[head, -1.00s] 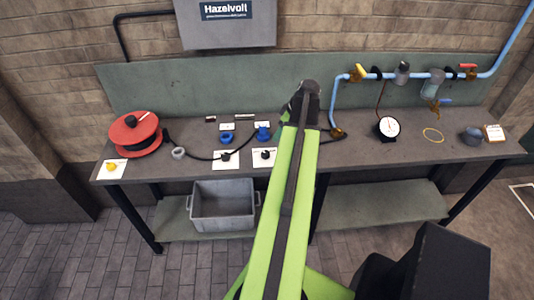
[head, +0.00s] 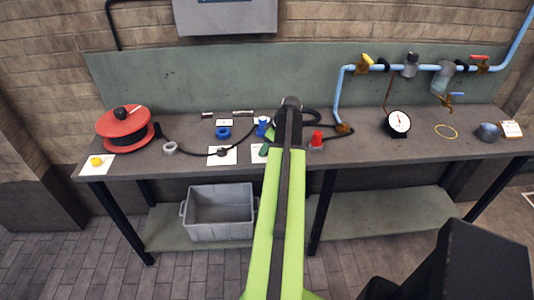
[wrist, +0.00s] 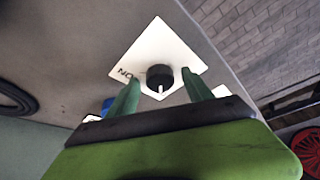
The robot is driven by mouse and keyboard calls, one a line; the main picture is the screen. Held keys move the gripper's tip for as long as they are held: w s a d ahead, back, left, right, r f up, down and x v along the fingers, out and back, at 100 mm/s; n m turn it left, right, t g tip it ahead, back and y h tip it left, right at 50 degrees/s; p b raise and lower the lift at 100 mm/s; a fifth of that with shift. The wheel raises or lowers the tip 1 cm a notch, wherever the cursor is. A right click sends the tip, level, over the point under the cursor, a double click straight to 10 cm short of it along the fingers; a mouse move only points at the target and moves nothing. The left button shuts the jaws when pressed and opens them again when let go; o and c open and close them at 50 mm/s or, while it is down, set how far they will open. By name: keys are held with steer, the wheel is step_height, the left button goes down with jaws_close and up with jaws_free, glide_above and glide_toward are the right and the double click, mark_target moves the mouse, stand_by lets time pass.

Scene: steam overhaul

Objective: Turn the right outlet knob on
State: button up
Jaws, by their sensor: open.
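The right outlet knob (wrist: 160,76) is a round black knob with a white pointer line, on a white card (wrist: 150,48) printed "ON". In the wrist view the pointer line faces down toward my gripper, away from the "ON" print at the left. My gripper (wrist: 162,80) is open, with one green finger on each side of the knob. I cannot tell whether the fingers touch it. In the head view my arm hides this knob, and only part of its card (head: 257,157) shows. The left knob (head: 222,152) sits on its own card.
Around the knobs are a blue ring (head: 223,133), a blue part (head: 263,127) and a red part (head: 317,139). A red cable reel (head: 124,126) stands at left, a gauge (head: 398,122) at right. A grey crate (head: 220,216) is below the bench.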

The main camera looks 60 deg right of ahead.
steer(key=c, duration=1.2)
steer(key=shift+a, duration=0.3)
jaws_close()
steer(key=shift+d, duration=0.25)
steer(key=shift+a+m+h, duration=0.2)
steer(key=shift+m+h, duration=0.7)
steer(key=shift+m, duration=1.4)
steer(key=m+g+h, duration=0.1)
steer(key=m, duration=0.3)
steer(key=shift+w+a+m, duration=0.1)
steer(key=shift+m, duration=0.2)
steer(key=m+g, duration=0.1)
steer(key=m, duration=0.1)
steer(key=m+h, duration=0.1)
steer(key=m, duration=0.1)
steer(key=shift+w+r+m+g+h, duration=0.1)
steer(key=shift+w+m+g+h, duration=0.05)
steer(key=shift+m+g+h, duration=0.2)
steer(key=shift+w+m+g, duration=0.1)
steer(key=shift+m+g, duration=0.75)
steer(key=shift+m, duration=1.2)
